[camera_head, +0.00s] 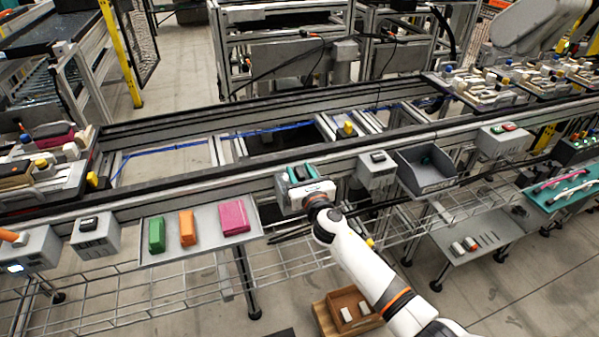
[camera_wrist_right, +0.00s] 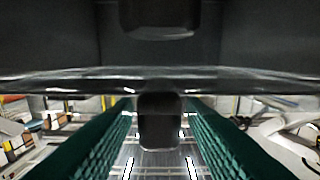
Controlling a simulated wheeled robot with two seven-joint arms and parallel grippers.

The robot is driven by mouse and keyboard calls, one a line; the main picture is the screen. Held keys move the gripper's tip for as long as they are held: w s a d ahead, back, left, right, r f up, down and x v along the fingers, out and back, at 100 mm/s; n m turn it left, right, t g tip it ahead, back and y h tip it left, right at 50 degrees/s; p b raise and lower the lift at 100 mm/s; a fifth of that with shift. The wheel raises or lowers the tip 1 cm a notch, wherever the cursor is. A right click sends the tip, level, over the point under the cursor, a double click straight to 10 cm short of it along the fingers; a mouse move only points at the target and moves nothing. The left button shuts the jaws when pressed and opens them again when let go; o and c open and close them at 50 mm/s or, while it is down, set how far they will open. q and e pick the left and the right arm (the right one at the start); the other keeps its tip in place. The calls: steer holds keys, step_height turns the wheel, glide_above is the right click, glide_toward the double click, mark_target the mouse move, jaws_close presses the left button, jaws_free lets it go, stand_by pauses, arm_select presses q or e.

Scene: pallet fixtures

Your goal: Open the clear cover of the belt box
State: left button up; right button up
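My right gripper (camera_head: 302,174) is at the front rail of the conveyor, over a grey box (camera_head: 283,197) that it and my wrist largely hide. I cannot tell for sure that this is the belt box. In the right wrist view, its two green ribbed fingers (camera_wrist_right: 158,140) stand apart, with a dark rounded tab (camera_wrist_right: 158,122) between them. A dark panel with a shiny, glass-like edge (camera_wrist_right: 190,76) lies across the upper part of that view; it may be the cover. I cannot tell whether the fingers touch the tab. My left gripper is not in view.
Grey boxes with dark tops stand on the rail to the right (camera_head: 376,170) and left (camera_head: 96,233). A tray (camera_head: 205,213) holds green, orange and pink blocks. A grey bin (camera_head: 426,171) and a box with red and green buttons (camera_head: 503,139) stand further right.

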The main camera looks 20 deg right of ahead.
steer(key=shift+w, duration=0.35)
jaws_close()
steer(key=shift+d, duration=0.1)
steer(key=d, duration=1.1)
steer(key=shift+w+d+b, duration=0.15)
steer(key=shift+d+b, duration=0.25)
jaws_free()
